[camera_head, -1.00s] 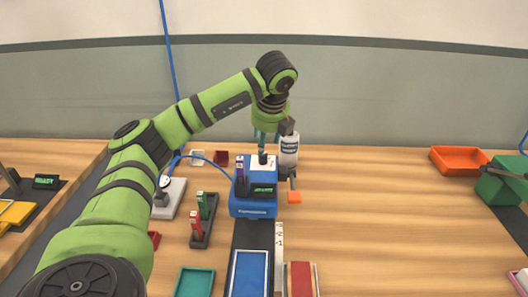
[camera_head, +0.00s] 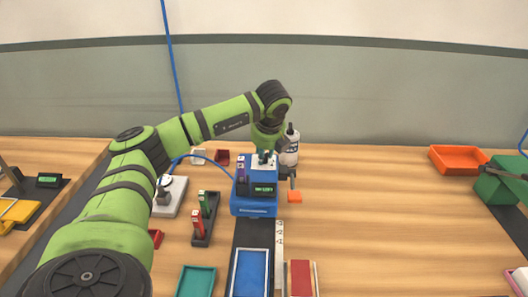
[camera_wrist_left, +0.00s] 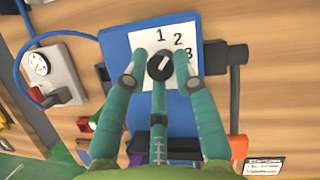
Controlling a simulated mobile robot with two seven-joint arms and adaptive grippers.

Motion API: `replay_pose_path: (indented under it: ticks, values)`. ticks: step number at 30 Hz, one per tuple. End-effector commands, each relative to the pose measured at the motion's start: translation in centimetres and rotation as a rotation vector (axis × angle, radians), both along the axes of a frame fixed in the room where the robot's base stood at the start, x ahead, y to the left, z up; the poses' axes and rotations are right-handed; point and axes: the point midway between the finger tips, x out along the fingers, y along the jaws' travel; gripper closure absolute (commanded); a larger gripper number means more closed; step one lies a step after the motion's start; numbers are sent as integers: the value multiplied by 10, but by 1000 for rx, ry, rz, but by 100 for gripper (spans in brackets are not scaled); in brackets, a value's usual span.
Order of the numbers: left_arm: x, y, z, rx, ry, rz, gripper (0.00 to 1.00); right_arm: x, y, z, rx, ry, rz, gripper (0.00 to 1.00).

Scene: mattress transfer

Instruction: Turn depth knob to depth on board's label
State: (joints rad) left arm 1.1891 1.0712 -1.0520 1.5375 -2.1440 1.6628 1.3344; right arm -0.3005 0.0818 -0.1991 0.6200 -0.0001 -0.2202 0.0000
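The depth knob (camera_wrist_left: 160,66) is black and round with a white pointer line. It sits on a white dial plate (camera_wrist_left: 188,27) marked 1, 2 and 3, on top of the blue machine (camera_head: 253,208). The pointer slants up and right, roughly towards the 2. My left gripper (camera_head: 265,158) is down at the top of the machine; in the wrist view its teal fingers (camera_wrist_left: 160,62) straddle the knob closely. Whether they press on it is not clear. No board label is readable.
A black display (camera_head: 263,189) with green text is on the machine's front. A grey-white bottle (camera_head: 289,150) stands close behind right. A blue tray (camera_head: 250,273), a red tray (camera_head: 301,278) and a teal tray (camera_head: 195,281) lie in front. The table right of the machine is largely clear.

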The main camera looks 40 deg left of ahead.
Motion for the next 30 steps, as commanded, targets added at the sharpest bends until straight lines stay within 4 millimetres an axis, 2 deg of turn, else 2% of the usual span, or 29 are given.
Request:
replay_pose_path:
  ticks: [11, 30]
  values:
    - [2, 1, 2, 2, -12, -60, 100, 0, 1, -6, 1, 0, 1, 60]
    - [1, 4, 4, 5, -17, -523, 100, 0, 4, -30, 5, 0, 0, 60]
